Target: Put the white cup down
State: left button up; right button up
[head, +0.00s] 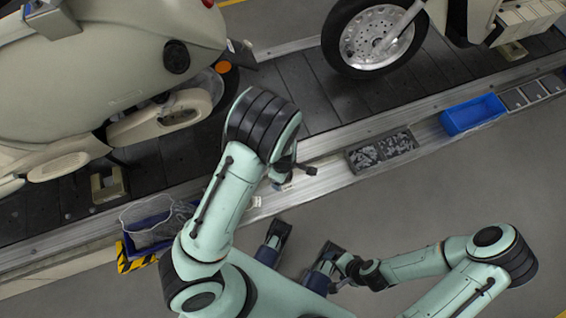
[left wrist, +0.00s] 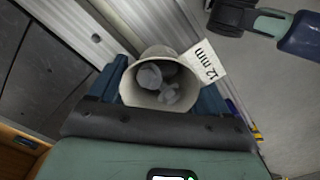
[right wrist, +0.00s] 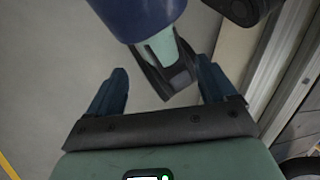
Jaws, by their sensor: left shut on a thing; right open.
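The white cup (left wrist: 137,92) shows in the left wrist view with its mouth towards the camera and several grey bolt-like pieces inside. My left gripper (head: 281,174) is shut on it, with one blue finger on each side. In the head view that gripper is over the conveyor's metal side ledge, mostly behind my own arm, and I cannot make out the cup there. Whether the cup touches a surface is not clear. My right gripper (head: 345,265) is open and empty over the floor; its fingers are spread in the right wrist view (right wrist: 163,95).
A white "12 mm" label (left wrist: 203,65) shows beside the cup. Along the ledge are a grey tray (head: 382,151) of small parts and a blue bin (head: 473,114). A mesh-lined bin (head: 150,222) is at left. Scooters (head: 110,60) stand on the slat conveyor (head: 310,85).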

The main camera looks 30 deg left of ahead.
pick_arm(q)
jog(key=b, duration=0.4)
send_over(283, 193)
notch_tip(283, 193, down, 11)
jog(key=shift+f+b, duration=0.7)
jog(key=shift+f, duration=1.85)
pick_arm(e)
jog(key=w+d+f+t+h, duration=0.1)
jog(key=w+d+f+t, duration=0.1)
jog(key=w+d+f, duration=0.2)
jog(key=shift+w+f+m+t, duration=0.35)
jog(key=shift+w+f, duration=1.25)
jog(key=shift+w, duration=0.7)
pick_arm(q)
jog(key=shift+f, duration=0.1)
jog(key=o, duration=0.6)
jog(key=shift+f, duration=0.1)
jog(key=o, duration=0.4)
pick_arm(e)
jog(key=shift+w+f, duration=0.1)
